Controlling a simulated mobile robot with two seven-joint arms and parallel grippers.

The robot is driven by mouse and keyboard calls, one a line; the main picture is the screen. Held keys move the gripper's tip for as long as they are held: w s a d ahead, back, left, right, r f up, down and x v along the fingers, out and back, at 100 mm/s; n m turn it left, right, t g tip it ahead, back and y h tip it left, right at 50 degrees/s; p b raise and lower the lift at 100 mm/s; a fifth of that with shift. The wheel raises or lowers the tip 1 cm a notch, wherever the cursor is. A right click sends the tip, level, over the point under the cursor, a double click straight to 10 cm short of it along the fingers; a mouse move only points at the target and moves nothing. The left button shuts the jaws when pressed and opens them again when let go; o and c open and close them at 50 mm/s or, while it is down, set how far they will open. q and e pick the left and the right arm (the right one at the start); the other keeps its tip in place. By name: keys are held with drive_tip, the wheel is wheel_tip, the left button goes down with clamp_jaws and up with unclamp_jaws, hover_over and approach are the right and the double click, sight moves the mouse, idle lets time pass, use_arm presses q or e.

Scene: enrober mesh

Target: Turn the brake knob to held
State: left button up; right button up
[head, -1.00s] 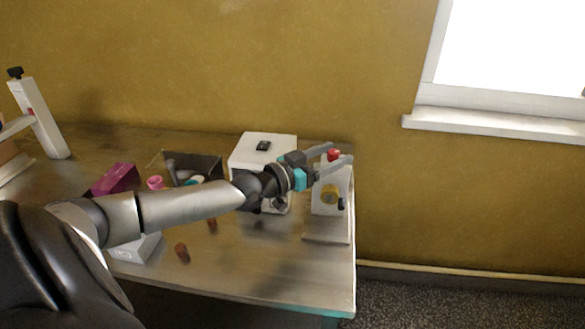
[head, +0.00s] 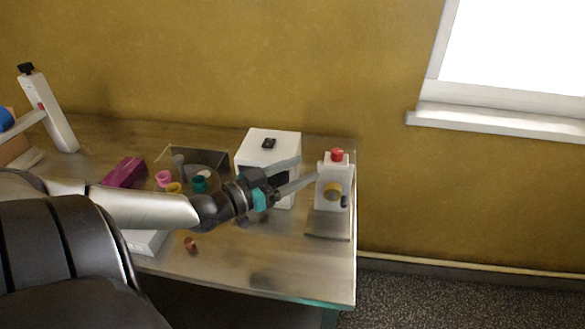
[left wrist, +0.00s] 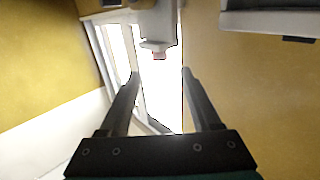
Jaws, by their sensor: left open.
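I cannot tell which is the brake knob, and no marking is readable. My left gripper (head: 308,169) is open and empty, just left of the unit and apart from the red knob. In the left wrist view, the open fingers (left wrist: 160,76) point towards a white body with a pinkish-red tip (left wrist: 159,55), apparently the red knob upside down. My right gripper is out of view.
A white box (head: 268,141) with a black piece on top stands behind my left gripper. Further left are a dark tray (head: 205,158), small coloured cups (head: 163,178) and a magenta block (head: 125,171). A brown cylinder (head: 191,245) stands near the front; the table's front right is clear.

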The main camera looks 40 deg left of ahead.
use_arm(q)
drive_tip(key=shift+s+a, duration=0.15)
drive_tip(key=shift+s, duration=0.5)
